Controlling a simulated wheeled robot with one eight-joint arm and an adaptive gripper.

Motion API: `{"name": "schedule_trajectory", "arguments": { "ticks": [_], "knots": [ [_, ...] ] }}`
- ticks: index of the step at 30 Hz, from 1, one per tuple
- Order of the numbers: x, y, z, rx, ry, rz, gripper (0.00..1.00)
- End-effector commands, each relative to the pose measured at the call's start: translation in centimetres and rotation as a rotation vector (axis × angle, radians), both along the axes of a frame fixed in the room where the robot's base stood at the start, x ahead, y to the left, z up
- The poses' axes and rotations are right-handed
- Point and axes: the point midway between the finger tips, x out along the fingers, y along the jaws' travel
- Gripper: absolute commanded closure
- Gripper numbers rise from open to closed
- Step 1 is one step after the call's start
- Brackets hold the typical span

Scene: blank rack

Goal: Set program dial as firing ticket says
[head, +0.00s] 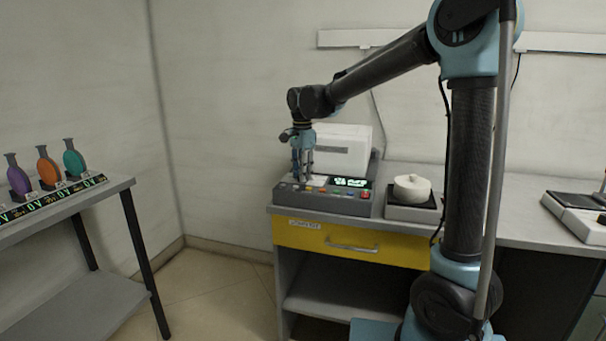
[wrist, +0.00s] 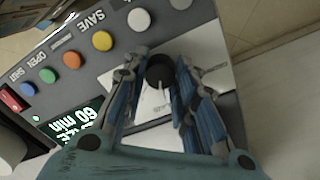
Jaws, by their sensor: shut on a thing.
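My gripper (head: 302,178) points down over the left end of the dark control panel (head: 325,202) in front of a white furnace-like box. In the wrist view, the black round dial (wrist: 160,71) stands on a pale plate (wrist: 116,80) with faint markings. The two blue-padded fingers of my gripper (wrist: 160,64) are shut on the dial, one on each side. The dial's setting cannot be read. The green-lit display (wrist: 76,121) shows "60 min"; its other line is partly hidden. I cannot identify a firing ticket.
Several coloured buttons, including a yellow one (wrist: 102,41), line the panel beside the dial. A white lidded pot (head: 411,188) stands on a dark base to the right. A yellow drawer (head: 345,244) is below. A shelf table (head: 122,185) with coloured discs stands left; floor between is free.

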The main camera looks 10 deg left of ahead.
Motion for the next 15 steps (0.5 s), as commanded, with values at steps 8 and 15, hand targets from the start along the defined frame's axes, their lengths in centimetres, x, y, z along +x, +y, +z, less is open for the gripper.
{"name": "schedule_trajectory", "arguments": {
  "ticks": [8,15],
  "knots": [
    [0.11,0.06,0.03,0.001,-0.002,0.088,0.98],
    [0.13,0.09,0.04,0.002,-0.003,0.087,0.70]
  ]
}}
